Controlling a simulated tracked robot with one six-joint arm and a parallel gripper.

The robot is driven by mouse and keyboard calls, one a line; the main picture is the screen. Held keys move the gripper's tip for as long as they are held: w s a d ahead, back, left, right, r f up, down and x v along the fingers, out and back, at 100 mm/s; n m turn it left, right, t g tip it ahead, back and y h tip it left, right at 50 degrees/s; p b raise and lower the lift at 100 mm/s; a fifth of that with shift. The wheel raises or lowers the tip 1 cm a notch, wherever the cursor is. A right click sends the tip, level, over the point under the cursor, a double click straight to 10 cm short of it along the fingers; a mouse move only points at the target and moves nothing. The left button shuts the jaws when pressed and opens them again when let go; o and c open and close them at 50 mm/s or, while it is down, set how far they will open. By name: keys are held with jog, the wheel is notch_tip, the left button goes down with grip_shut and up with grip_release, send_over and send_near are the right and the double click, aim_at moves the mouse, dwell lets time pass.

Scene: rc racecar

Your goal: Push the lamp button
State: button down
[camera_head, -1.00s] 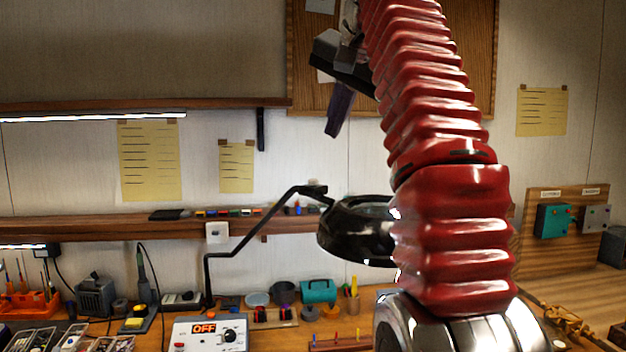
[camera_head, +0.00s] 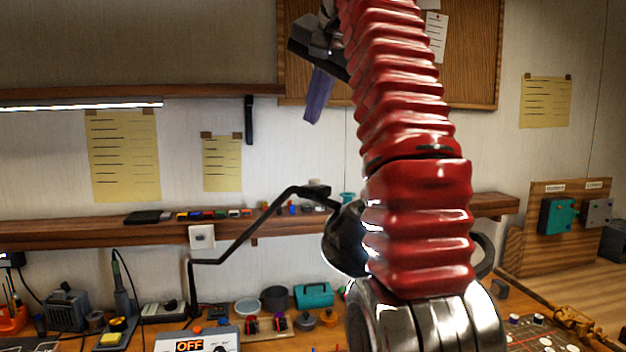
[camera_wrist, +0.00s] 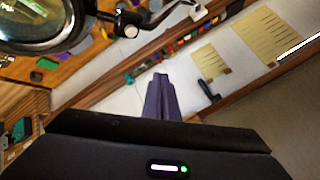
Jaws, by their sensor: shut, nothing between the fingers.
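The black lamp has a round head (camera_head: 343,243) on a bent arm (camera_head: 250,235). My red arm hides much of the head in the head view. In the wrist view, the lamp's ringed lens (camera_wrist: 45,22) is at the top left, with its arm joint to the right. I cannot make out a button on the lamp for certain. My gripper (camera_head: 314,108) is high in the head view, above and left of the lamp head and apart from it. Its purple-grey fingers (camera_wrist: 161,84) are shut and empty in the wrist view, pointing toward the wall and shelf.
A wooden shelf (camera_head: 100,232) runs along the wall, with a white plate (camera_head: 201,237) on its edge. A box reading OFF (camera_head: 188,344), a teal case (camera_head: 313,295) and several tools crowd the bench below. A cork board (camera_head: 470,60) hangs behind my arm.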

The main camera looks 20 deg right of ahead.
jog(key=shift+d, duration=0.15)
jog(key=shift+f, duration=0.45)
dwell(0.3)
jog(key=shift+f, duration=0.15)
jog(key=shift+f, duration=3.7)
jog(key=shift+f, duration=0.8)
dwell(0.5)
jog(key=shift+r, duration=0.85)
jog(key=shift+r, duration=0.1)
jog(key=shift+r, duration=2.4)
